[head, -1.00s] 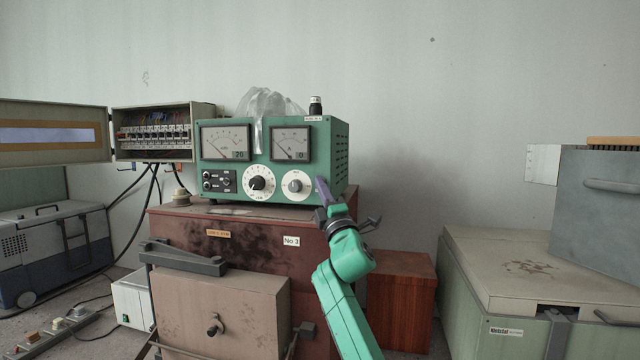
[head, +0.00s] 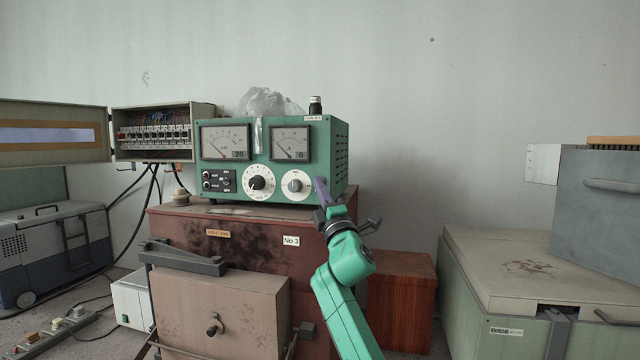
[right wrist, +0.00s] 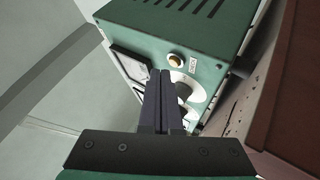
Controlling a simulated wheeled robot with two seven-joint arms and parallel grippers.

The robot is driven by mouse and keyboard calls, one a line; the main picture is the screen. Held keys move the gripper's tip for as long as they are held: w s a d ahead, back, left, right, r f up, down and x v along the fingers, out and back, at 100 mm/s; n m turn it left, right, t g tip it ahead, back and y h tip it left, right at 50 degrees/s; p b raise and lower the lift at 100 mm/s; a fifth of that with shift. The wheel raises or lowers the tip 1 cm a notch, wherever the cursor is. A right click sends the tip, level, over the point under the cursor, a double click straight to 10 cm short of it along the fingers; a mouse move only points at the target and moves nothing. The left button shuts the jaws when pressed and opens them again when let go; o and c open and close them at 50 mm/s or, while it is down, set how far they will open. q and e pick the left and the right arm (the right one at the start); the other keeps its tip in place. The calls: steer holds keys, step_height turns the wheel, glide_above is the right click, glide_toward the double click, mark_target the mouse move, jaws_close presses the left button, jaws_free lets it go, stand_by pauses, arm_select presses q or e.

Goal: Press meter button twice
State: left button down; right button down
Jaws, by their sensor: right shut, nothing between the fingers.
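The green meter (head: 262,161) stands on a brown cabinet and has two dial gauges, a black knob and a white-ringed knob on its front. A dark round button with a pale band (head: 315,105) stands on its top near the right front corner. My right gripper (head: 320,184) is shut and empty, pointing up in front of the meter's lower right corner, below the button. Its fingers also show in the right wrist view (right wrist: 160,75). My left gripper is out of view.
Clear crumpled plastic (head: 268,102) lies on or behind the meter's top. An open fuse box (head: 152,133) is on the left. A green chest (head: 520,262) and a grey case (head: 602,205) stand on the right. The wall space above the meter is free.

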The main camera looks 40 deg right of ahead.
steer(key=s+a, duration=0.1)
steer(key=a, duration=0.1)
steer(key=s+a, duration=0.2)
steer(key=shift+a, duration=0.1)
stand_by(0.4)
steer(key=shift+w, duration=0.1)
stand_by(2.2)
steer(key=shift+w+d+p, duration=0.55)
steer(key=shift+w+d, duration=0.15)
steer(key=shift+d, duration=0.3)
steer(key=shift+w+d+p, duration=0.5)
steer(key=shift+w+d, duration=0.2)
steer(key=shift+d, duration=0.3)
steer(key=shift+d, duration=0.1)
stand_by(1.3)
